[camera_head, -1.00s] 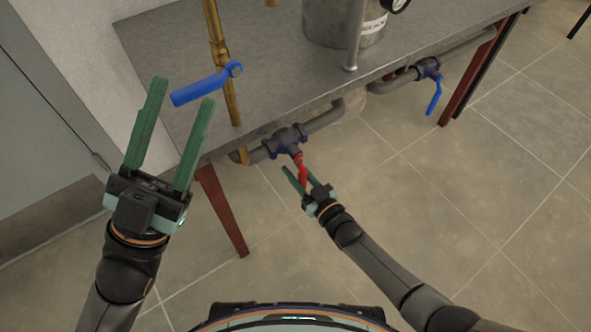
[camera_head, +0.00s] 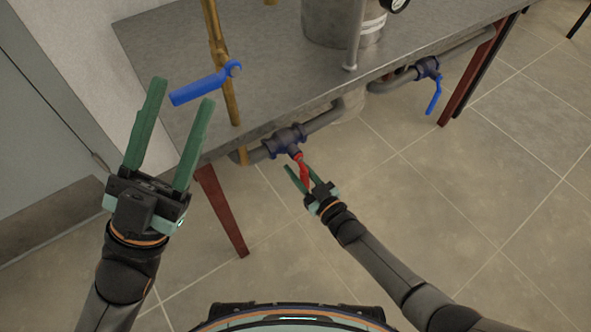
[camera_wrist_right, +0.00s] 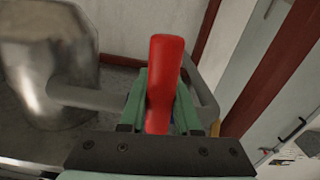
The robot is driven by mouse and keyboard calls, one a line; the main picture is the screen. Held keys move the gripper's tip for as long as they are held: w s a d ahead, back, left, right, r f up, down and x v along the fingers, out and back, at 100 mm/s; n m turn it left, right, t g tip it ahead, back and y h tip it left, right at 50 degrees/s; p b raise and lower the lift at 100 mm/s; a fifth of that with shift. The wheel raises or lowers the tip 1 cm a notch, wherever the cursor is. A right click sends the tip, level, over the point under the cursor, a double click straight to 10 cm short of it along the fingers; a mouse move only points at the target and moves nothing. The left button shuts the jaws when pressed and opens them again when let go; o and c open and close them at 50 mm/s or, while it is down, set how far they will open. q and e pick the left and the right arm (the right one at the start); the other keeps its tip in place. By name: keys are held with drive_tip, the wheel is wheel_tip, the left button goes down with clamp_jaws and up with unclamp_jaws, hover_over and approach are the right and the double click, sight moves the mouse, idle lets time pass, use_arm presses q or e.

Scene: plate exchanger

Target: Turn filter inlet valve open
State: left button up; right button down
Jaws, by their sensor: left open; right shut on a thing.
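A valve with a red handle (camera_head: 302,171) sits on the grey pipe under the table's front edge. Its dark blue body (camera_head: 285,140) is in line with the pipe, and the handle points down toward me. My right gripper (camera_head: 306,178) is shut on the red handle. My left gripper (camera_head: 178,118) is open and empty at the left, near the table's left corner. Which valve is the filter inlet is not labelled in view.
A blue lever (camera_head: 200,87) sits on a brass pipe (camera_head: 222,60) at the left. Another valve with a blue handle (camera_head: 434,96) hangs under the table (camera_head: 270,92) at the right. A metal vessel (camera_head: 340,22) stands on top. The floor in front is clear.

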drive_tip(key=w+d+r+n+p, duration=0.1)
drive_tip(key=w+d+r+n, duration=0.1)
drive_tip(key=n, duration=0.6)
drive_tip(key=w+d+r+n, duration=0.2)
drive_tip(key=r+n, duration=0.4)
drive_tip(key=n, duration=0.3)
drive_tip(key=shift+w+d+p, duration=0.2)
drive_tip(key=shift+d+p, duration=0.15)
drive_tip(key=shift+d, duration=0.55)
drive_tip(key=c, duration=0.9)
unclamp_jaws()
drive_tip(key=shift+o, duration=1.4)
drive_tip(key=shift+s+a+f, duration=0.1)
drive_tip(key=shift+s, duration=0.1)
